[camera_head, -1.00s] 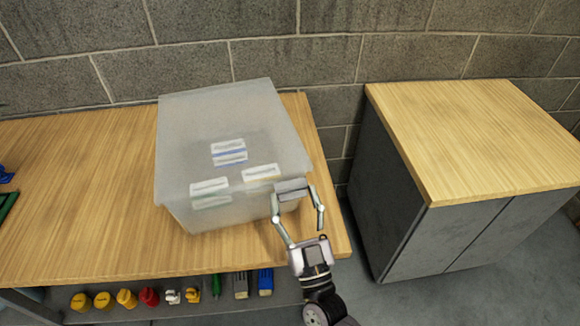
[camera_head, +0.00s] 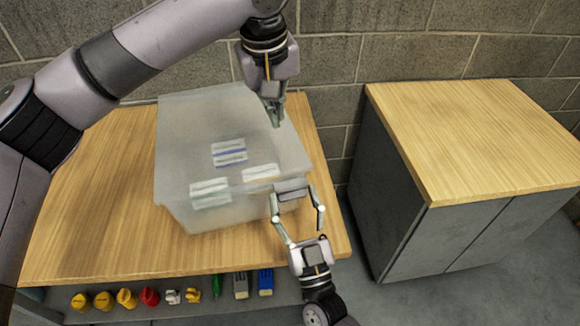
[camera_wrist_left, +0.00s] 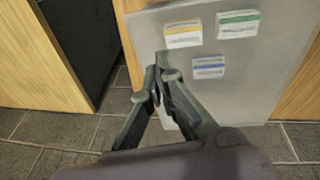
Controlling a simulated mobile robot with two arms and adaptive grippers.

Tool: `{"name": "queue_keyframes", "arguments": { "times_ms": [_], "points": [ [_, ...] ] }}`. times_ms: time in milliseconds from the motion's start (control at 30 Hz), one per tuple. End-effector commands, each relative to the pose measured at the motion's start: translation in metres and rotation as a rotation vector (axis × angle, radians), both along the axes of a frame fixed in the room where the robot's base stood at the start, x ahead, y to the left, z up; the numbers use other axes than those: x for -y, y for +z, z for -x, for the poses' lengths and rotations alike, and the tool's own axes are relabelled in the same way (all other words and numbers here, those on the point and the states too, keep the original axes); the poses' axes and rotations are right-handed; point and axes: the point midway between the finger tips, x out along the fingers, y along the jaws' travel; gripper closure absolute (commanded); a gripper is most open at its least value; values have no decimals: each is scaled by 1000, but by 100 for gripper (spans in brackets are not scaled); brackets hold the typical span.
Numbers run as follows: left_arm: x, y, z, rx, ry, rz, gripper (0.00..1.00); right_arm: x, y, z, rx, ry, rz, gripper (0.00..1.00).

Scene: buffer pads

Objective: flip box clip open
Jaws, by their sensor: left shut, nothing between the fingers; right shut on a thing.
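A translucent whitish box (camera_head: 185,140) with several labels inside stands on the wooden bench; it also shows in the left wrist view (camera_wrist_left: 265,85). My left gripper (camera_head: 276,120) is shut and empty, pointing down over the box's right side near the back. In the left wrist view its fingertips (camera_wrist_left: 160,68) meet in front of the box edge. My right gripper (camera_head: 292,190) is at the box's front right corner, its finger pads closed on the box there. The pads cover what is between them. I cannot make out a separate clip.
The box stands on a wooden bench (camera_head: 100,215). A shelf below its front edge holds several small items, among them a red one (camera_head: 149,296) and a blue one (camera_head: 265,282). A grey cabinet (camera_head: 470,140) with a wooden top stands right, across a gap. A block wall is behind.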

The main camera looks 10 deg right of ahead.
Motion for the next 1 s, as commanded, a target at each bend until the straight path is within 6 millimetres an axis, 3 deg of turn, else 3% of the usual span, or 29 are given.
{"name": "queue_keyframes", "arguments": {
  "times_ms": [133,333,800,1000],
  "points": [
    [17,-3,20,29,-22,-108,100,1,0,0,0,-1,-3,92],
    [20,-15,23,38,-24,-143,100,1,0,0,0,-1,-3,92],
    [15,-105,0,36,-23,-140,100,1,-1,0,-1,-1,-3,92],
    [20,-116,26,38,-26,-139,100,1,-1,0,-1,0,-1,92]
  ]
}}
